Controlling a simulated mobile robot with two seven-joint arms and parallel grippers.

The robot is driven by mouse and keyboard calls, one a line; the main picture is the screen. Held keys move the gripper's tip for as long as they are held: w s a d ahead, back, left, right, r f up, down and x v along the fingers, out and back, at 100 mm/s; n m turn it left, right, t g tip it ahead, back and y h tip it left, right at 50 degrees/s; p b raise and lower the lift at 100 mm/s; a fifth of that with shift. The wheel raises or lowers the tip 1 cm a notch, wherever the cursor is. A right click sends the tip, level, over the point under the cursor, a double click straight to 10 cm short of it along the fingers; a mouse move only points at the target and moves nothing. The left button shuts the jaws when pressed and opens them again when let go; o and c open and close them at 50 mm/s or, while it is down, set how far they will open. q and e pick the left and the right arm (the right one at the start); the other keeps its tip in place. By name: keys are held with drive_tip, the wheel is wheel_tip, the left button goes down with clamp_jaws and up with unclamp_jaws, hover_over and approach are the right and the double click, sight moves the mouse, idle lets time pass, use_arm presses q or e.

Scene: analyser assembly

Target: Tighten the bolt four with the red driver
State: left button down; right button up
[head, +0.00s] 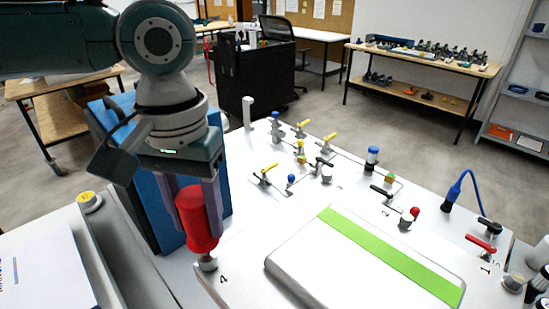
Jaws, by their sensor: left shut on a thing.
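My left gripper (199,196) points down and is shut on the red driver (198,222). The driver is upright, its red body between my fingers. Its lower end is over a grey bolt (207,263) at the near left corner of the white panel (237,245), next to a printed mark that looks like a 4. The driver's tip is hidden, so I cannot tell whether it is seated on the bolt. My right gripper is not in view.
Several valves with coloured handles (300,130) stand on the panel. A white block with a green stripe (390,257) lies right of the driver. A blue box (160,195) stands close behind my left gripper. A blue cable (466,185) rises at the right.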

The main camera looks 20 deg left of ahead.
use_arm(q)
drive_tip(key=m, duration=0.1)
drive_tip(key=m+p, duration=0.1)
drive_tip(key=shift+r+m+p, duration=0.2)
drive_tip(key=shift+m+p, duration=0.1)
drive_tip(key=m+p, duration=0.1)
drive_tip(key=m, duration=0.4)
drive_tip(key=shift+f, duration=0.1)
drive_tip(key=m+p, duration=0.1)
drive_tip(key=m, duration=0.4)
drive_tip(key=shift+m, duration=0.4)
drive_tip(key=m, duration=0.3)
drive_tip(key=shift+w+f+m, duration=0.1)
drive_tip(key=shift+m, duration=0.3)
drive_tip(key=c, duration=0.8)
unclamp_jaws()
drive_tip(key=shift+m, duration=0.5)
drive_tip(key=o, duration=0.3)
drive_tip(key=shift+o, duration=0.2)
drive_tip(key=shift+p, duration=0.5)
